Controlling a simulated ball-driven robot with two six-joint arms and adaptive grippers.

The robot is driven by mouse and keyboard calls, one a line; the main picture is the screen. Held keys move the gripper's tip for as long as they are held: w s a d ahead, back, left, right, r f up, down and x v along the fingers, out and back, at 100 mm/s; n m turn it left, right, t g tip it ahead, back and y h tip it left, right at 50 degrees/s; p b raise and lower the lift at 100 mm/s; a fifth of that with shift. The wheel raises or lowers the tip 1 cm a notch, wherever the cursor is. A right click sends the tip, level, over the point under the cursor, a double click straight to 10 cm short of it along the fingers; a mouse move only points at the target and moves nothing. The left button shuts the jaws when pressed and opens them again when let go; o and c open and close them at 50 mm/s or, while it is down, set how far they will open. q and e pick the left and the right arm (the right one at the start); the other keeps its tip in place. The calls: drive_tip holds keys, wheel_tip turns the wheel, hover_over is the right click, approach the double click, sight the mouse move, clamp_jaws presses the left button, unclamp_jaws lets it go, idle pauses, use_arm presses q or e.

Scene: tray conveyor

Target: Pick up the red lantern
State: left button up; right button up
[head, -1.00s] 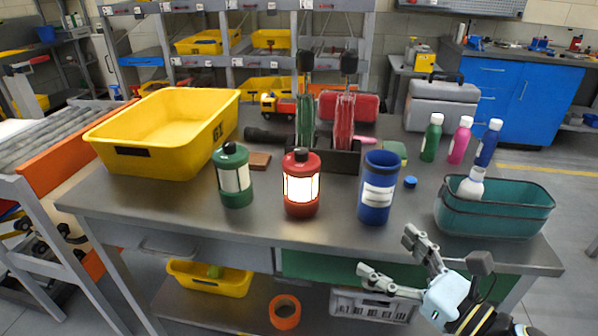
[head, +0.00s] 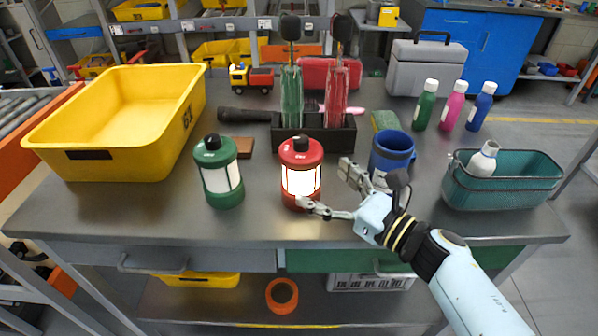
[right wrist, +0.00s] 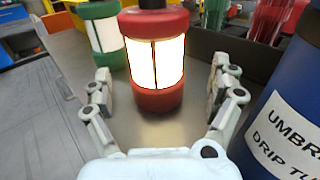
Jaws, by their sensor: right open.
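The red lantern (head: 301,160), with a black cap and a bright glowing window, stands upright on the metal table. In the right wrist view the red lantern (right wrist: 154,58) stands straight ahead, beyond the fingertips and centred between them. My right gripper (head: 325,187) is open and empty, just right of and in front of the lantern; its spread fingers (right wrist: 158,92) also show in the right wrist view. A green lantern (head: 220,172) stands to the left of the red one. My left gripper is not in view.
A blue umbrella drip tub (head: 392,150) stands close to the right of my right gripper. A black holder (head: 318,137) with green and red umbrellas is behind the lantern. A yellow bin (head: 75,160) is left, a teal basket (head: 500,190) right. The table's front edge is clear.

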sight(314, 181)
drive_tip(key=shift+x, duration=0.8)
drive_tip(key=x, duration=0.3)
drive_tip(key=shift+a, duration=0.45)
drive_tip(key=shift+w+a+f, duration=0.1)
drive_tip(key=shift+w+a, duration=0.25)
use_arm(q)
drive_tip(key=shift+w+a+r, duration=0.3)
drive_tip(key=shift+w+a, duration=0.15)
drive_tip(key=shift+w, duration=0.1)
